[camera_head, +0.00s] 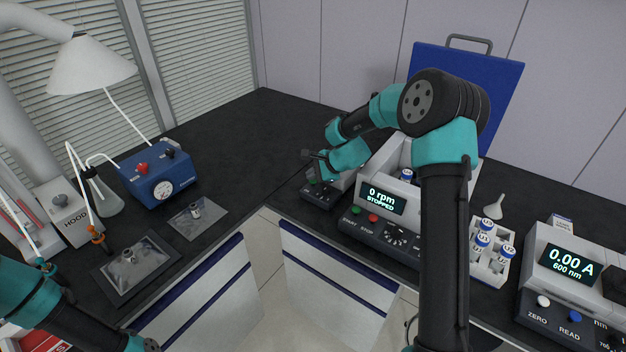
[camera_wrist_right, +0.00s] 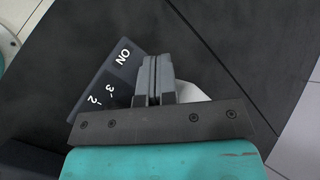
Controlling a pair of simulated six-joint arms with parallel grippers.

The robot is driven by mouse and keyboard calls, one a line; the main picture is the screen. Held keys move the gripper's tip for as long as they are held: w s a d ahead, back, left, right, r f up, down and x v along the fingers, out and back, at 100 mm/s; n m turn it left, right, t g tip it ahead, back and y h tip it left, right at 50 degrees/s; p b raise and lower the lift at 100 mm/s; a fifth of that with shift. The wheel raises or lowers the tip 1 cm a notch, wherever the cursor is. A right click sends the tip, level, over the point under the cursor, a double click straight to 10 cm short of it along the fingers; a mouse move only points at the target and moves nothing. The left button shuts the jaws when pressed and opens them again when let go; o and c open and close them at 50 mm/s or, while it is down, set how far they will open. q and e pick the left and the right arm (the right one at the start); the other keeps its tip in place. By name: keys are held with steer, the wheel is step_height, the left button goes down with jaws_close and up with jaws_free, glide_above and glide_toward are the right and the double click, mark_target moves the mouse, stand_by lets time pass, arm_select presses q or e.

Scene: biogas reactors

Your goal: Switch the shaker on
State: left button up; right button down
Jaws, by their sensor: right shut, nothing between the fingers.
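A small pale device with a dark front panel (camera_head: 318,197), apparently the shaker, stands at the back of the right bench, left of the rpm unit. In the right wrist view its dark panel (camera_wrist_right: 104,88) shows the word ON and dial numbers. My right gripper (camera_head: 313,174) is over this device, pointing down. In the right wrist view its fingers (camera_wrist_right: 151,62) are shut and empty beside the ON lettering. They hide part of the device, and I cannot tell whether they touch it. My left arm shows at the lower left, but its gripper is out of view.
Right of it stands a unit with a display (camera_head: 383,199) reading 0 rpm STOPPED and START and STOP buttons. A white vial rack (camera_head: 489,262) and a photometer (camera_head: 570,262) are further right. A blue pump (camera_head: 157,178) stands left. The bench corner is clear.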

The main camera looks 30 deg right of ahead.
steer(key=shift+f, duration=0.3)
stand_by(0.4)
steer(key=shift+r, duration=1)
steer(key=shift+r, duration=3)
